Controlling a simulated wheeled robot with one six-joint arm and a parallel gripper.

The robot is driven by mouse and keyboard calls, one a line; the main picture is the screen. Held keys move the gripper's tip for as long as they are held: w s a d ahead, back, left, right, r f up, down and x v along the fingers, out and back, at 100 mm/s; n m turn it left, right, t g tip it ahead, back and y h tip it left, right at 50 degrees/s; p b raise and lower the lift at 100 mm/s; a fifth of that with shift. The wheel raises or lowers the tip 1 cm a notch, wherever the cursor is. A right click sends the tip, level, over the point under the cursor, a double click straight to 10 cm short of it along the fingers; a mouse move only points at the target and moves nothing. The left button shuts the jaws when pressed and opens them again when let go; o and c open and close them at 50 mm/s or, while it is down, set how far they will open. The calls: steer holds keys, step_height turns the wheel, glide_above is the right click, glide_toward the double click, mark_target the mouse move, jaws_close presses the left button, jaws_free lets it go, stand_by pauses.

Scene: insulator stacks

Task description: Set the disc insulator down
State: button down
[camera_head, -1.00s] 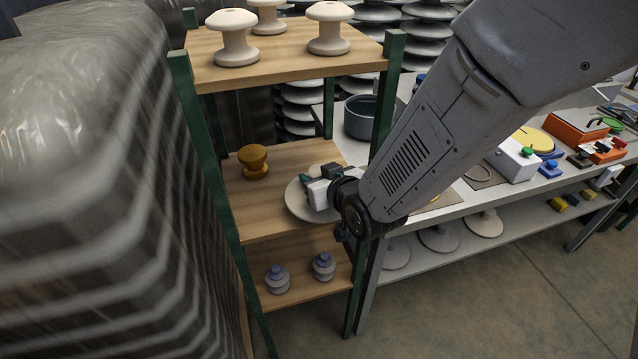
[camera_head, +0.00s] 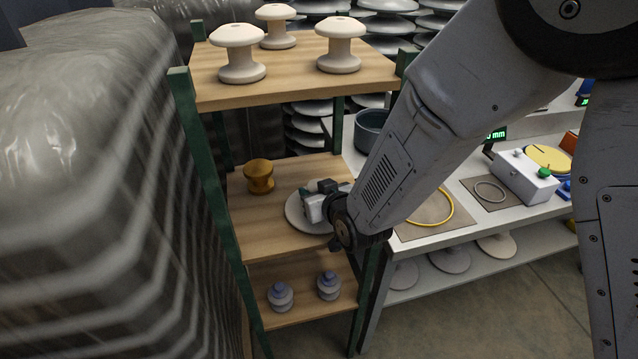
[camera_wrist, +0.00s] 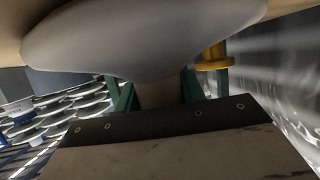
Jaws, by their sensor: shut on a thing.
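The disc insulator (camera_head: 297,212) is a pale, wide disc at the middle shelf (camera_head: 262,226) of the wooden rack, near its right side. My gripper (camera_head: 312,207) is shut on it and covers part of it from the right. In the wrist view the disc (camera_wrist: 140,40) fills the upper middle, close to the camera, with its narrow neck below the rim. I cannot tell whether the disc touches the shelf board.
An amber insulator (camera_head: 258,176) stands left on the same shelf. White spool insulators (camera_head: 239,54) stand on the top shelf, and two small grey ones (camera_head: 280,296) on the bottom shelf. A green post (camera_head: 205,160) bounds the rack. A bench (camera_head: 440,243) stands right.

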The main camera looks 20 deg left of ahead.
steer(key=c, duration=0.9)
jaws_free()
steer(key=shift+o, duration=0.2)
steer(key=shift+d+r, duration=0.1)
steer(key=shift+r, duration=0.05)
steer(key=v, duration=1.2)
